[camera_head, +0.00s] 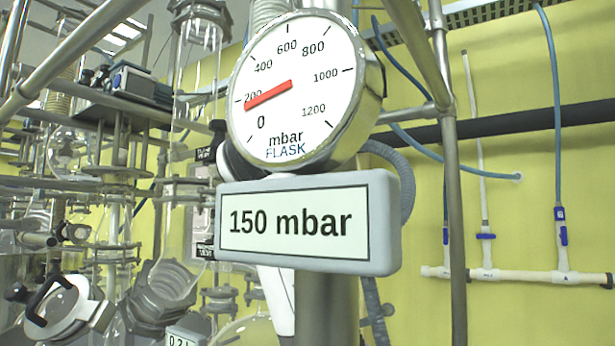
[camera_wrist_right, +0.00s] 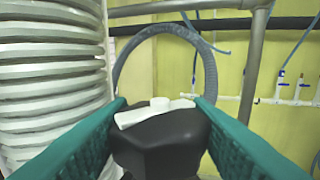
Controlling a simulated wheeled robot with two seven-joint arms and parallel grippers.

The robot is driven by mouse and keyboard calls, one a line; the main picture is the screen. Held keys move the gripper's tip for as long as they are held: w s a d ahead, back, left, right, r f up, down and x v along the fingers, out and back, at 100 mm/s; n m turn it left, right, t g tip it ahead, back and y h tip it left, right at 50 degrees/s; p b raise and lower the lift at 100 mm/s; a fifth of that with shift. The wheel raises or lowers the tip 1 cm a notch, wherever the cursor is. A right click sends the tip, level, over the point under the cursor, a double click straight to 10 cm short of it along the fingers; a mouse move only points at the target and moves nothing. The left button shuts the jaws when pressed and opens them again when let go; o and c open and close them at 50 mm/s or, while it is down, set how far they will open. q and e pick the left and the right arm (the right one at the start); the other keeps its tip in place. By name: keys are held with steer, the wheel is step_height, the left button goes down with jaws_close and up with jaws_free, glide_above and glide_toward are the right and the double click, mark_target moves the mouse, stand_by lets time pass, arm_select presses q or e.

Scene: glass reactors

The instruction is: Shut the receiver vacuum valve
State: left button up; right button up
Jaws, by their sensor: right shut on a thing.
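In the right wrist view, a white lever handle (camera_wrist_right: 155,112) sits on top of a black valve body (camera_wrist_right: 165,148). No label shows on it, so I cannot tell from the picture that it is the receiver vacuum valve. My right gripper (camera_wrist_right: 162,104) has its two green fingers on either side of the lever, at its two ends, and is shut on it. The lever lies nearly crosswise, slightly tilted. In the head view, the right gripper and this valve do not show. My left gripper is not in view.
A round gauge (camera_head: 300,85) marked FLASK and its display (camera_head: 300,222) reading 150 mbar block the middle of the head view. A ribbed white hose (camera_wrist_right: 50,75) stands close left of the right gripper; a grey hose (camera_wrist_right: 212,75) arches behind. Glassware (camera_head: 165,285) crowds the left.

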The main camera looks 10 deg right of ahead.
steer(key=m+g+h+p, duration=0.4)
steer(key=h+p, duration=0.1)
steer(key=shift+r+p, duration=0.2)
steer(key=shift+p, duration=0.2)
steer(key=m+g+h+p, duration=0.2)
steer(key=m+g+p, duration=0.1)
steer(key=p, duration=0.3)
steer(key=shift+g+p, duration=0.35)
steer(key=shift+g, duration=0.35)
steer(key=shift+f+m+g+h+p, duration=0.2)
steer(key=shift+m+g+h+p, duration=0.1)
steer(key=shift+f, duration=0.1)
steer(key=o, duration=0.8)
steer(key=shift+c, duration=0.2)
